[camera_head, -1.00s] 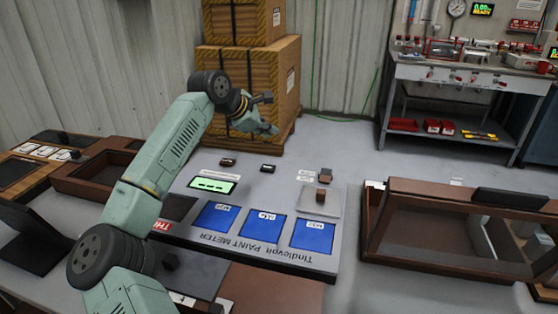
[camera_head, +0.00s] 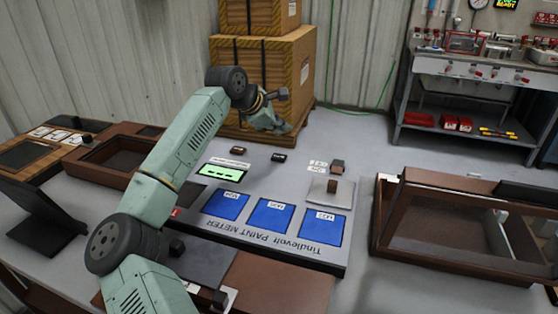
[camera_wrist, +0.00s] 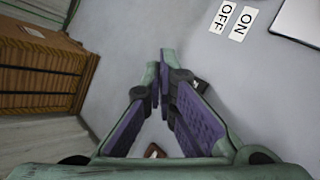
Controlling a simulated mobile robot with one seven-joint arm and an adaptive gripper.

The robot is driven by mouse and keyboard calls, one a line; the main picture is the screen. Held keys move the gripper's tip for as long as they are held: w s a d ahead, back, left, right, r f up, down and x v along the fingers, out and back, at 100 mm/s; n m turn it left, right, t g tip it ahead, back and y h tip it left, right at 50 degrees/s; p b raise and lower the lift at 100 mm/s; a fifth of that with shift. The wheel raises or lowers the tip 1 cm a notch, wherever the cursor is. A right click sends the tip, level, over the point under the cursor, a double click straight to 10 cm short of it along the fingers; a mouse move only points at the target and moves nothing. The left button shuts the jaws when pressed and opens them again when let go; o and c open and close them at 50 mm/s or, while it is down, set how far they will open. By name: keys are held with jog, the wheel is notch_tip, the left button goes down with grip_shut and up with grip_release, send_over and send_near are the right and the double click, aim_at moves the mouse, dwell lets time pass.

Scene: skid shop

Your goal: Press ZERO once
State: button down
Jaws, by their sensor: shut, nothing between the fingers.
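The grey paint meter panel (camera_head: 318,247) has a green display (camera_head: 222,172) and several blue pads. Two small dark buttons, a left one (camera_head: 238,150) and a right one (camera_head: 278,157), sit above the display; no ZERO label is legible on either. My gripper (camera_head: 280,126) is shut and empty, in front of the crates and above the panel's far edge. In the wrist view my gripper (camera_wrist: 162,68) has its fingertips together over grey surface. A dark button (camera_wrist: 201,85) shows partly behind the right finger, and a brown one (camera_wrist: 154,151) shows between the fingers lower down.
ON and OFF labels (camera_wrist: 236,22) lie beside a small brown switch (camera_head: 337,166). A brown knob (camera_head: 332,186) stands on a pale plate. Wooden crates (camera_head: 285,75) stand behind the gripper. A brown open-topped case (camera_head: 440,250) is at right, and a brown tray (camera_head: 118,160) at left.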

aim_at(281, 157)
notch_tip(281, 157, down, 6)
jog(key=b, duration=0.3)
jog(key=shift+f, duration=0.1)
dwell(1.2)
jog(key=shift+f+b, duration=0.35)
jog(key=shift+b, duration=0.15)
jog(key=shift+f+b, duration=0.45)
jog(key=shift+f, duration=0.1)
dwell(0.5)
dwell(0.3)
jog(key=shift+r+p, duration=0.55)
jog(key=shift+r, duration=0.45)
jog(key=shift+r+p, duration=1.55)
jog(key=shift+r, duration=0.95)
